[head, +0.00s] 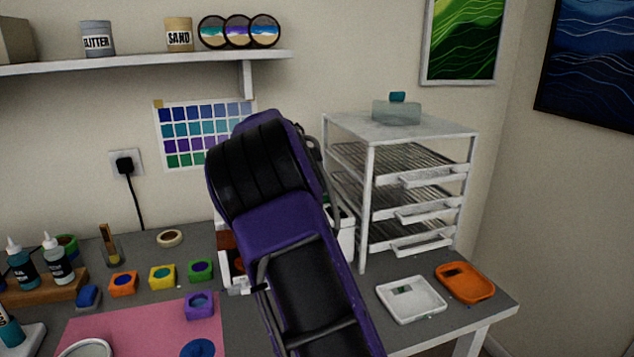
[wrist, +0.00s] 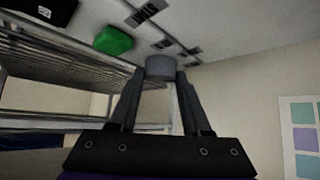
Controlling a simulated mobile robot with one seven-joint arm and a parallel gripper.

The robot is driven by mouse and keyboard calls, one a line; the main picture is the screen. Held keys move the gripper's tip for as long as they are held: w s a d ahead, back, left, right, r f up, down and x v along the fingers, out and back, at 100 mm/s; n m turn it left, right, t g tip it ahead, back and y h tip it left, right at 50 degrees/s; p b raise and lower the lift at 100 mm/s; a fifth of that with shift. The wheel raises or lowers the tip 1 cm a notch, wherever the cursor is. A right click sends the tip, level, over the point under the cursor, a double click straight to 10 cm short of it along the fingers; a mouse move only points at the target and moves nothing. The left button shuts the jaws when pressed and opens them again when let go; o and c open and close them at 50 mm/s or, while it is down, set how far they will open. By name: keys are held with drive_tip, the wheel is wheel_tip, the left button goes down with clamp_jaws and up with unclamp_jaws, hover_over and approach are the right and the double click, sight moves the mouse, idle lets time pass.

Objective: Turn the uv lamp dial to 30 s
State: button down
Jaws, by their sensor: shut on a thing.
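The uv lamp (head: 346,236) is mostly hidden behind my purple and black arm in the head view; only white edges show beside it. In the wrist view a white panel (wrist: 232,55), apparently the lamp's face, carries dark marks and a green block-like part (wrist: 113,40). The grey round dial (wrist: 160,67) sits between the fingertips of my gripper (wrist: 162,78), which is shut on it. The dial's pointer and the mark texts cannot be read. My gripper is hidden in the head view.
A white rack with wire shelves (head: 368,215) stands right of my arm. A white scale (head: 411,300) and an orange tray (head: 465,283) lie in front of it. Colour pots, bottles and a pink mat (head: 130,332) fill the left of the table. A shelf (head: 150,63) hangs above.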

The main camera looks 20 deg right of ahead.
drive_tip(key=shift+c, duration=1.8)
unclamp_jaws()
drive_tip(key=v, duration=1.7)
drive_tip(key=shift+a, duration=0.2)
drive_tip(key=shift+s+r, duration=0.1)
drive_tip(key=shift+s, duration=0.05)
